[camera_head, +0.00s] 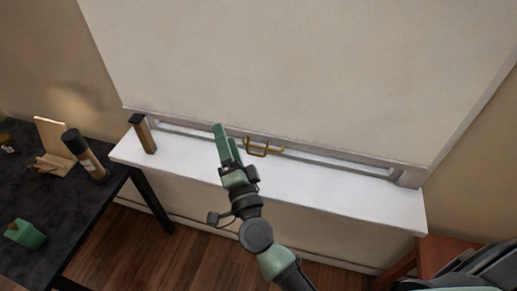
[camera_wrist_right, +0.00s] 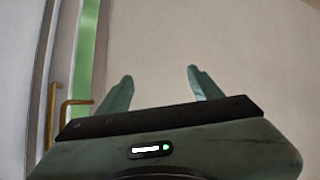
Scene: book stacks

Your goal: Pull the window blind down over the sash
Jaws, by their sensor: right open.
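The pale window blind (camera_head: 300,70) hangs over almost all of the window, its lower edge just above the white sill. A narrow strip of the sash (camera_head: 335,163) shows below it. A brass handle (camera_head: 263,147) is at the lower edge; I cannot tell whether it belongs to the blind or the sash. My right gripper (camera_head: 219,131) is open and empty, left of the handle in the head view and apart from it. In the wrist view the open fingers (camera_wrist_right: 160,85) face the pale blind (camera_wrist_right: 230,40), and the brass handle (camera_wrist_right: 53,110) is at the left. My left gripper is not in view.
A brown upright block (camera_head: 143,134) stands on the white sill (camera_head: 330,192) at its left end. A dark table (camera_head: 65,225) at left holds a dark-capped bottle (camera_head: 84,154), a wooden stand (camera_head: 52,140) and a green box (camera_head: 25,234). A reddish-brown wooden piece (camera_head: 425,256) is at lower right.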

